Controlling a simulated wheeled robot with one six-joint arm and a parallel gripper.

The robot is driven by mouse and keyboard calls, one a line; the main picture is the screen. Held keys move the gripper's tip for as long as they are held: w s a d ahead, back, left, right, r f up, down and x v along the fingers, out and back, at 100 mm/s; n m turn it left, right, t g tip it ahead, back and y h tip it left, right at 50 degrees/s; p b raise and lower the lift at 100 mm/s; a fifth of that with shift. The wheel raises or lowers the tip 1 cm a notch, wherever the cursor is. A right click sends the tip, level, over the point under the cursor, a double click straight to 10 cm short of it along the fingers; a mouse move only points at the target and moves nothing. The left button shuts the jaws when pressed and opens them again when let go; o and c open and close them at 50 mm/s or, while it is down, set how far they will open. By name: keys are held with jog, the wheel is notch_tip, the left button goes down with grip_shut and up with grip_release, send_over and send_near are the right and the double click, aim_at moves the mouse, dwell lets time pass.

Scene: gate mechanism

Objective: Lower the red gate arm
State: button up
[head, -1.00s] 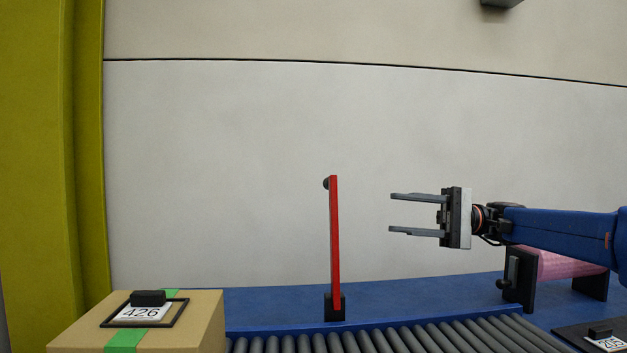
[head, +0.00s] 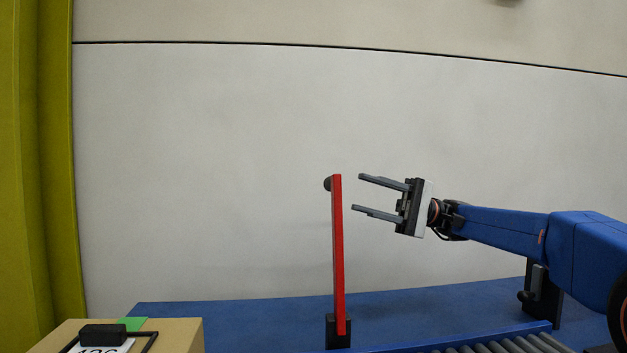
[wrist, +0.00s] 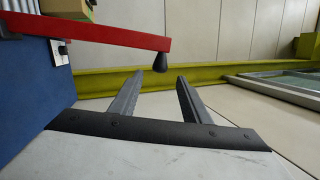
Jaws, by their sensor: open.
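The red gate arm (head: 338,255) stands upright from a black base bracket (head: 338,331) on the blue surface. A dark round knob (head: 328,184) sits at its top, on the left side. My gripper (head: 357,193) is open and empty, just right of the gate arm's upper part, with its fingers pointing left toward it. In the wrist view the red gate arm (wrist: 100,35) runs across the upper left, its dark knob (wrist: 147,68) close to the open fingers (wrist: 170,78). No contact shows between them.
A cardboard box (head: 175,336) with a label holder stands at the lower left. Conveyor rollers (head: 520,345) run along the lower right. A black bracket (head: 540,300) stands behind my arm. The blue surface (head: 240,315) left of the gate is clear.

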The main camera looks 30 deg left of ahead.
jog(key=x, duration=1.3)
jog(key=shift+f, duration=0.1)
grip_shut()
